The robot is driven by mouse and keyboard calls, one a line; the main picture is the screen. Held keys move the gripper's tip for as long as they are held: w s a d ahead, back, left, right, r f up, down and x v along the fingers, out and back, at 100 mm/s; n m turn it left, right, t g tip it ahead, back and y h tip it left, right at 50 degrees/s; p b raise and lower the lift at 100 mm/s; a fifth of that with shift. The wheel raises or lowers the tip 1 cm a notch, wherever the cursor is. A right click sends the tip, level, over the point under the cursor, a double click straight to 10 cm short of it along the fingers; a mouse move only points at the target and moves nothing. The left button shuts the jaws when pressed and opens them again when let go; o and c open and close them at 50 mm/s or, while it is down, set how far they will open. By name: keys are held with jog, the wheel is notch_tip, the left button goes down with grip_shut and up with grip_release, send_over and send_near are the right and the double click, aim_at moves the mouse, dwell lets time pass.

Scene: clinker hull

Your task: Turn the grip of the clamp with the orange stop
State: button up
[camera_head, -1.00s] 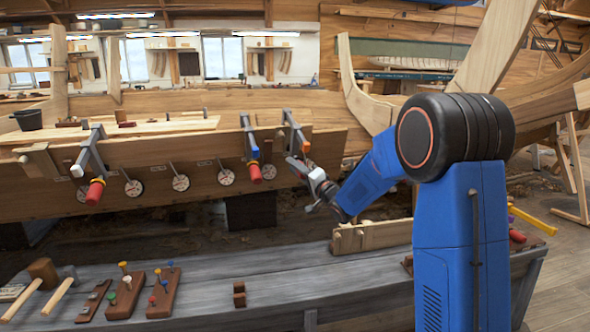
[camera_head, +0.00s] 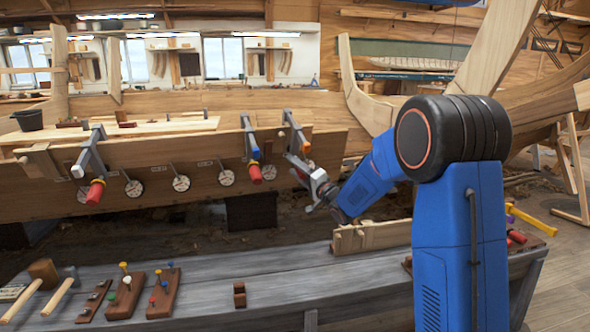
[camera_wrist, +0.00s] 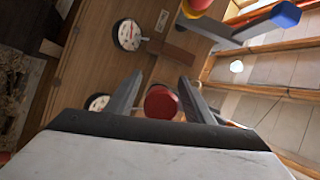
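The right-hand grey clamp (camera_head: 291,128) on the plank edge has an orange stop (camera_head: 305,147) on it. My gripper (camera_head: 299,168) is just below that stop and hides the clamp's lower end in the head view. In the wrist view, a round red grip (camera_wrist: 161,103) sits between the two grey fingers of my gripper (camera_wrist: 161,79). The fingers are apart, one on each side of the grip, with a narrow gap showing beside it. I cannot tell whether either finger touches it.
The middle clamp has a blue stop (camera_head: 255,152) and a red grip (camera_head: 256,174). Another clamp (camera_head: 90,152) with a red grip hangs at the left. Round white dials (camera_head: 181,183) line the plank. A grey bench (camera_head: 270,285) with mallets and pegged blocks stands in front.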

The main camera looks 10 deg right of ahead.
jog(key=shift+s, duration=0.1)
jog(key=v, duration=1.7)
jog(key=shift+f, duration=0.15)
jog(key=shift+d, duration=0.1)
dwell(0.6)
jog(key=s+a+r+n+h, duration=0.4)
jog(key=s+a+n+h, duration=0.15)
jog(key=n+h, duration=0.45)
jog(key=shift+n+y, duration=0.3)
jog(key=shift+n, duration=0.2)
jog(key=w, duration=1.7)
jog(key=shift+w+a, duration=0.25)
jog(key=shift+a, duration=0.1)
